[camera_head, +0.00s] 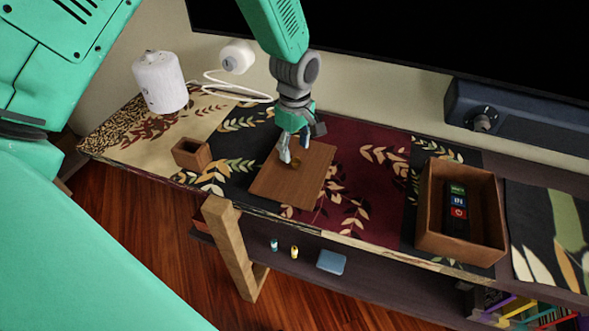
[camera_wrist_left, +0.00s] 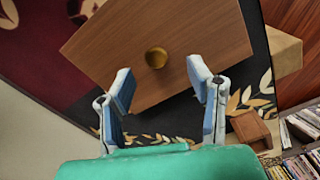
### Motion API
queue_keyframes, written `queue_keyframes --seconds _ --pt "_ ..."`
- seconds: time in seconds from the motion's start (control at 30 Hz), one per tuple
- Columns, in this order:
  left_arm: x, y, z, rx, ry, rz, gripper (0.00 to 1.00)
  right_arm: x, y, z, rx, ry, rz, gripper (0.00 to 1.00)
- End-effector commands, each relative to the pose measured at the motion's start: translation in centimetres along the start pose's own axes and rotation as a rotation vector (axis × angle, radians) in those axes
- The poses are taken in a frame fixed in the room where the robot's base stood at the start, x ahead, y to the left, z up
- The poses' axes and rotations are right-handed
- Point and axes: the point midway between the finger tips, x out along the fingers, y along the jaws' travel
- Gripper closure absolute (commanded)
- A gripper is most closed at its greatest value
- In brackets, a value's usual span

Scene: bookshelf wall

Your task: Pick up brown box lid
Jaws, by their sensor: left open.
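The brown box lid (camera_head: 284,187) is a flat wooden board lying on the patterned cloth in the middle of the head view. Its small round brass knob (camera_wrist_left: 156,58) shows in the left wrist view, and the board (camera_wrist_left: 195,30) fills the upper middle there. My left gripper (camera_head: 291,158) is above the lid at the knob. In the left wrist view its two fingers (camera_wrist_left: 160,88) are spread apart, with the knob just beyond the gap between them. Nothing is held. The open brown box (camera_head: 430,237) stands to the right with a dark remote (camera_head: 457,211) inside. My right gripper is not in view.
A white cylinder (camera_head: 160,82) and a white device with a cable (camera_head: 237,57) are at the back left. A dark soundbar (camera_head: 515,117) is at the back right. The shelf below holds small items (camera_head: 331,262).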

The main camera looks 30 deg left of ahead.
Motion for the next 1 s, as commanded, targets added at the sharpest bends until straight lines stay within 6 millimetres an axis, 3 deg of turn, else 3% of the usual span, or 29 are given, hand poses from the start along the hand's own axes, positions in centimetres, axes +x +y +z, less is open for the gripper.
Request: queue_keyframes --seconds 0.17,0.43,0.73,0.77,0.8,0.9,1.0 --pt "1.3 0.1 -0.2 0.000 -0.002 0.000 0.53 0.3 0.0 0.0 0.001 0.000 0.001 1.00" --pt "5.2 0.5 -0.8 0.000 -0.006 0.001 0.53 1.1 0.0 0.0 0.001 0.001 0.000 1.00" --pt "5.7 0.5 -0.7 0.000 -0.002 0.001 0.53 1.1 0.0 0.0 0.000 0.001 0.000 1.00" --pt "5.7 0.5 -0.7 0.000 -0.002 0.001 0.57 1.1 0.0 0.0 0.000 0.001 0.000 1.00" --pt "5.7 0.5 -0.6 0.000 -0.002 0.000 0.71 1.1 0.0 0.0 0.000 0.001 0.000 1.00" --pt "5.7 0.5 -0.6 0.000 -0.002 0.000 1.00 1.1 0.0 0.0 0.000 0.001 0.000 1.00" --pt "5.8 0.5 -0.6 0.000 -0.003 0.001 1.00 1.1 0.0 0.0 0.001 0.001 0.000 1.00"
